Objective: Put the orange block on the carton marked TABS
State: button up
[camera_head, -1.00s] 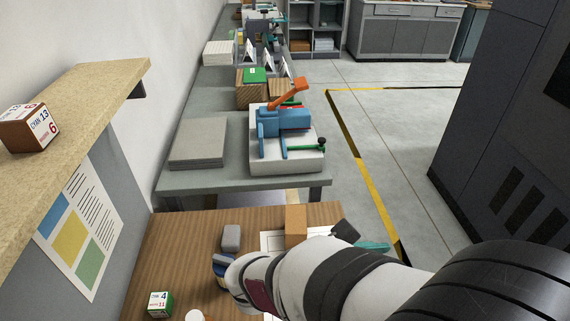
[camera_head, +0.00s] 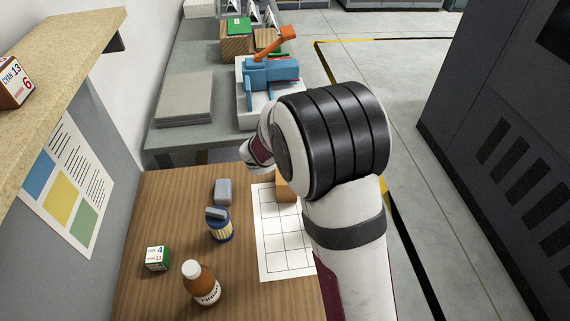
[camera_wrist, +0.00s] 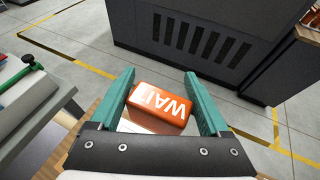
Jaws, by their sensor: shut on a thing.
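In the wrist view, my gripper (camera_wrist: 160,74) has its two teal fingers on either side of an orange block (camera_wrist: 160,102). In the head view, my arm hides the gripper and the block. A plain tan carton (camera_head: 286,189) stands at the back of the wooden table, on or beside a gridded sheet, partly hidden by my arm. I cannot read TABS on anything in view.
A grey bench behind bears a blue device (camera_head: 270,72). A shelf (camera_head: 60,60) juts in at left.

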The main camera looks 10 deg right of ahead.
jog(key=w+a+f, duration=0.2)
jog(key=a+f, duration=0.1)
jog(key=f, duration=0.1)
jog(key=w+a+f, duration=0.2)
jog(key=a+f, duration=0.1)
jog(key=f, duration=0.1)
jog(key=w+a+f, duration=0.2)
jog(key=a+f, duration=0.1)
jog(key=f, duration=0.1)
jog(key=shift+w+a+f, duration=0.1)
jog(key=shift+a+f, duration=0.1)
jog(key=shift+a, duration=0.2)
jog(key=shift+f, duration=0.15)
